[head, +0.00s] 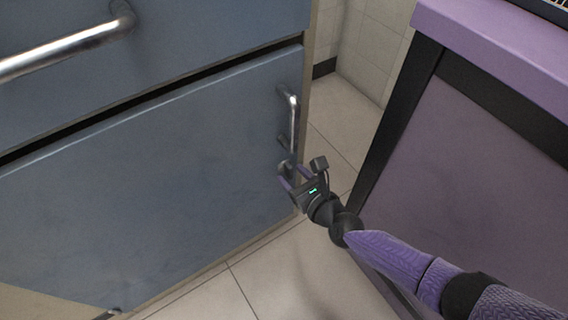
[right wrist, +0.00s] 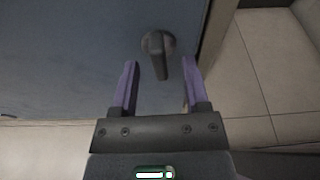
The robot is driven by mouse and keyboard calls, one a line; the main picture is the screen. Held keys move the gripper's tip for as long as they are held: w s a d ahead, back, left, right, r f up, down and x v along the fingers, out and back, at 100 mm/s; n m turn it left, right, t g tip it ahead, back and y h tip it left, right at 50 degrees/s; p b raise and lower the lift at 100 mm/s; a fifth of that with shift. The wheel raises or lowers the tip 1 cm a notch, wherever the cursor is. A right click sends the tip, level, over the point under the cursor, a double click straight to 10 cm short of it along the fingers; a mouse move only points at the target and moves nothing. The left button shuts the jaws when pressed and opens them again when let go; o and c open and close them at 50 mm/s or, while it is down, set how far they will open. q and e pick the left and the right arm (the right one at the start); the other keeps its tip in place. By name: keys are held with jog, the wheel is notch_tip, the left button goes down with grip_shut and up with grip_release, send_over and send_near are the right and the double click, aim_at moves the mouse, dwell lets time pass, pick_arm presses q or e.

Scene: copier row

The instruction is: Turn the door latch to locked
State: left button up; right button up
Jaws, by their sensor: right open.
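The door latch (right wrist: 159,50) is a dark grey knob on the blue-grey door, seen in the right wrist view with its lever pointing down, towards my gripper. In the head view the latch (head: 286,168) is small, below the vertical handle and partly hidden by my right gripper. My right gripper (head: 283,174) is open at the door's right edge. In the right wrist view its purple fingers (right wrist: 158,72) stand either side of the lever's lower end, with gaps on both sides. Whether the fingers touch the door is unclear. My left gripper is out of view.
The blue-grey door (head: 170,160) has a vertical metal handle (head: 292,115) above the latch. A drawer front with a bar handle (head: 65,52) is above the door. A purple-topped cabinet (head: 480,150) stands close on the right. Tiled floor (head: 270,275) shows between them.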

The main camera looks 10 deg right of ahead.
jog(key=shift+w+a, duration=0.25)
jog(key=shift+w, duration=0.45)
jog(key=shift+s, duration=0.2)
dwell(0.4)
